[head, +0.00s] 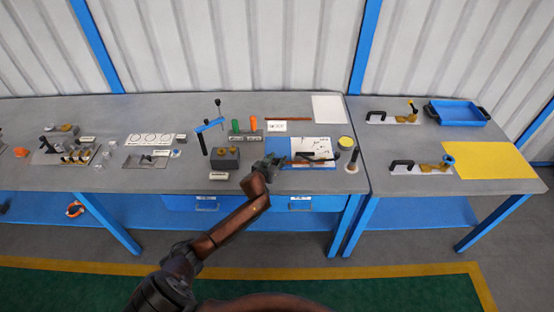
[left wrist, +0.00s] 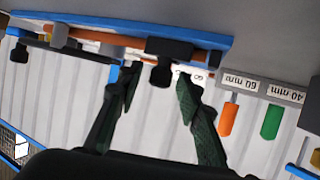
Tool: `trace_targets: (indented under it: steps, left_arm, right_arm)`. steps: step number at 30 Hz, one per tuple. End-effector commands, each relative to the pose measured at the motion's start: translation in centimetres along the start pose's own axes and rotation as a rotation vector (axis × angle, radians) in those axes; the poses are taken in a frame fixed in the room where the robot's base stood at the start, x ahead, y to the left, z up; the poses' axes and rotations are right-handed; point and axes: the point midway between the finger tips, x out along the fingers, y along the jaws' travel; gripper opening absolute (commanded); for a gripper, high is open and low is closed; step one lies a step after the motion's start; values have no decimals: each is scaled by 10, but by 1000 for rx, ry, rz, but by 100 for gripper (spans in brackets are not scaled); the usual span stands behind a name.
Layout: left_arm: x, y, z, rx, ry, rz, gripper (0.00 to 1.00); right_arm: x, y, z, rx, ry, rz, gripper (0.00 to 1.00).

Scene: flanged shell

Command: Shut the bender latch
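The bender appears to be the blue base (head: 277,148) with dark parts (head: 318,158) on it, on the workbench. In the left wrist view, which is upside down, a blue base (left wrist: 215,41) carries a copper-coloured rod (left wrist: 115,37) and a black block with a stem (left wrist: 163,62). I cannot tell for sure which part is the latch. My left gripper (head: 270,160) is at the left front of the blue base. In the left wrist view its dark fingers (left wrist: 157,72) are apart, with the black stem between their tips; contact is unclear. My right gripper is not seen.
Green (head: 235,125) and orange (head: 253,124) handles stand in a labelled holder behind left.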

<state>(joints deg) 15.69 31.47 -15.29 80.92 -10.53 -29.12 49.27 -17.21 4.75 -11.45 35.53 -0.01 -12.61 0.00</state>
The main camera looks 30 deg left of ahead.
Motion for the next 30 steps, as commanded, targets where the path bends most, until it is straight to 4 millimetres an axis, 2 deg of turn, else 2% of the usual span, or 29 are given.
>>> trace_targets:
  steps: [7,21,25,30]
  left_arm:
    - [-12,0,1,-1,0,1,34]
    - [-98,0,0,0,1,1,34]
    - [-113,0,0,0,0,0,34]
    - [-120,0,0,0,1,0,34]
  right_arm:
    - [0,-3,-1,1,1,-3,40]
    - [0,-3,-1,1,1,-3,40]
    - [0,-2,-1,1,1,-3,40]
    - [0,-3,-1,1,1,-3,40]
